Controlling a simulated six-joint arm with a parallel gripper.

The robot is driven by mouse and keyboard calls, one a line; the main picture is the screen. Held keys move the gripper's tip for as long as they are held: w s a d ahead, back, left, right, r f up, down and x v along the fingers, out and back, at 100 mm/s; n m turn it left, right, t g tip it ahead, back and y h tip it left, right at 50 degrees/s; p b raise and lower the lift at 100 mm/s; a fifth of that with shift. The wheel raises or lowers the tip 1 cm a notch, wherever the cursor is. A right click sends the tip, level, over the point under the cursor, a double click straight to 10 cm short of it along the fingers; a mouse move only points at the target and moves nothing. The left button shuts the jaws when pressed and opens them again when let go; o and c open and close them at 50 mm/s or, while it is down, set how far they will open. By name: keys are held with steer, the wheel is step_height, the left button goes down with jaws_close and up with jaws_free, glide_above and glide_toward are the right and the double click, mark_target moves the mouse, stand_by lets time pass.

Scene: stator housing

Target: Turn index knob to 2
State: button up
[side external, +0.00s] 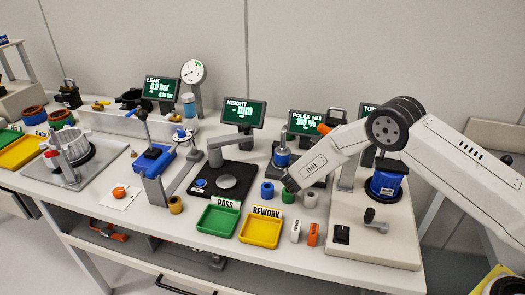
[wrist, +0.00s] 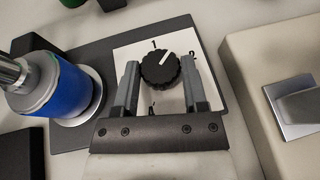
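The index knob (wrist: 160,69) is a black ribbed knob with a white pointer line on a white plate (wrist: 128,50). Its pointer aims up and to the right in the wrist view. A mark shows above the knob; other marks are partly covered. My gripper (wrist: 162,82) is open, with one finger on each side of the knob and visible gaps between them. In the side view the wrist end of my arm (side external: 292,182) is over the poles station and hides the knob.
A blue cylinder (wrist: 68,92) on a metal disc stands left of my gripper. A beige station base (wrist: 255,85) is close on the right. In the side view, a green tray (side external: 217,221), a yellow tray (side external: 260,231) and several small parts lie in front.

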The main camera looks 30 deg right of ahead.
jaws_close()
steer(key=shift+w+m, duration=0.1)
steer(key=shift+m, duration=0.2)
steer(key=shift+w+m+g+h, duration=0.2)
steer(key=shift+m+g+h, duration=0.7)
steer(key=shift+m+g, duration=0.7)
steer(key=shift+r+m+g, duration=0.1)
steer(key=shift+m+g, duration=0.3)
steer(key=shift+g, duration=0.4)
steer(key=o, duration=1.2)
jaws_free()
steer(key=shift+a, duration=0.1)
steer(key=shift+a, duration=0.1)
